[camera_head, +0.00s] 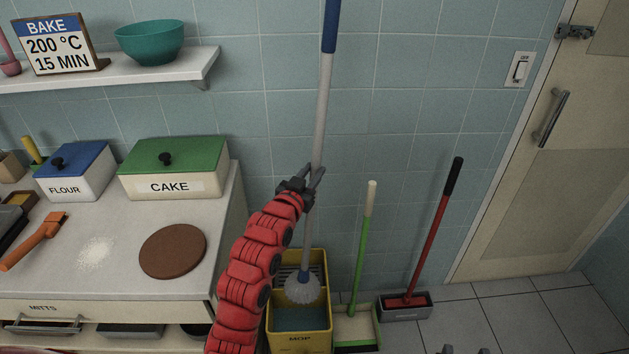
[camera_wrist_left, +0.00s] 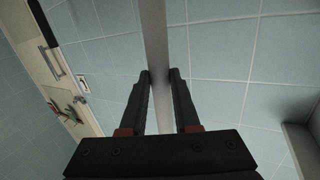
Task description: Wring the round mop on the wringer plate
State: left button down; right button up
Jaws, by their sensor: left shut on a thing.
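The round mop (camera_head: 302,289) has a pale fringed head, a blue collar, a grey pole and a blue top grip. It stands nearly upright, leaning slightly right at the top. My left gripper (camera_head: 312,181) is shut around the pole about midway; the pole (camera_wrist_left: 155,50) also runs between its fingers in the wrist view. The yellow mop bucket (camera_head: 300,338) holds greyish water in front and the slotted wringer plate (camera_head: 284,274) at the back. The mop head is over the plate's front edge; I cannot tell whether it touches. Two dark tips at the bottom edge may be my right gripper (camera_head: 466,350).
A green-handled broom (camera_head: 361,255) with a dustpan stands right of the bucket, then a red-handled brush (camera_head: 434,229) in a grey tray. The counter (camera_head: 110,220) with boxes is at left. Tiled floor at right is clear before the door (camera_head: 547,150).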

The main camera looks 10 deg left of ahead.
pick_arm(q)
jog(key=w+a+f+b, duration=0.2)
jog(key=w+a+b, duration=0.3)
jog(key=w+b, duration=0.7)
jog(key=shift+w+f+b, duration=0.2)
jog(key=shift+w+b, duration=0.15)
jog(key=shift+w, duration=0.1)
jog(key=shift+a, duration=0.1)
dwell(0.4)
